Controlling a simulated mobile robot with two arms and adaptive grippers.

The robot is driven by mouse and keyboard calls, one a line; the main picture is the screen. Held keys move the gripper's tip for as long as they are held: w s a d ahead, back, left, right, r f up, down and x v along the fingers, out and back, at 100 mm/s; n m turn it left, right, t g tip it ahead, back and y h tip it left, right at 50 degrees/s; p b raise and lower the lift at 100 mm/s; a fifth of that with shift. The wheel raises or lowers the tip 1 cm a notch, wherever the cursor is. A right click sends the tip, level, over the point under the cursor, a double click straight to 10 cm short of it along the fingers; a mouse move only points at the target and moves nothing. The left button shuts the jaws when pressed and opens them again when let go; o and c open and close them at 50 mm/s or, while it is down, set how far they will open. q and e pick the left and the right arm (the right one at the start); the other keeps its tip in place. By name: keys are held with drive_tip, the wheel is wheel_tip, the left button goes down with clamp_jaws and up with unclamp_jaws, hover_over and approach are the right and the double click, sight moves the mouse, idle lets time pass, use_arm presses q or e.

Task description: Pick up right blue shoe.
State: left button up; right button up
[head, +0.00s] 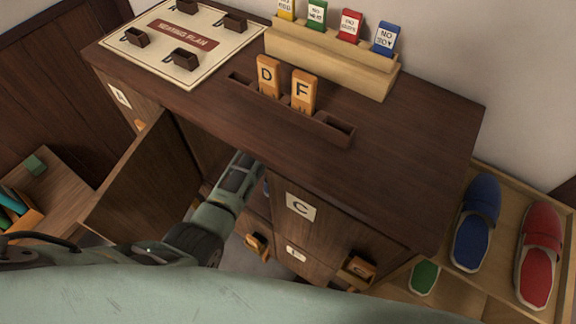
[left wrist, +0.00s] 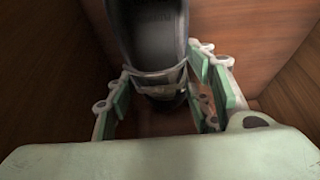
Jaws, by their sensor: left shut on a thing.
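My left gripper (head: 240,172) reaches into an open compartment of the dark wooden cabinet, partly hidden by the cabinet top. In the left wrist view the left gripper (left wrist: 167,92) has its green-padded fingers on both sides of a dark, rounded, shoe-like thing (left wrist: 148,35) and is shut on it. Its colour looks nearly black in the shade, and I cannot tell whether it is a blue shoe. A blue slipper-like shoe (head: 477,222) lies on the rack at the right, far from my left gripper. My right gripper is not in view.
The open cabinet door (head: 130,190) stands left of my left arm, and compartment walls (left wrist: 265,45) are close around the gripper. A red shoe (head: 540,255) and a green shoe (head: 425,277) are on the rack. Lettered tags stand in a tray (head: 330,128) on the cabinet top.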

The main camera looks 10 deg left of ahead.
use_arm(q)
drive_tip(key=shift+d, duration=0.1)
drive_tip(key=c, duration=0.6)
drive_tip(key=shift+c, duration=0.3)
drive_tip(key=shift+r+p, duration=0.2)
drive_tip(key=shift+p, duration=0.15)
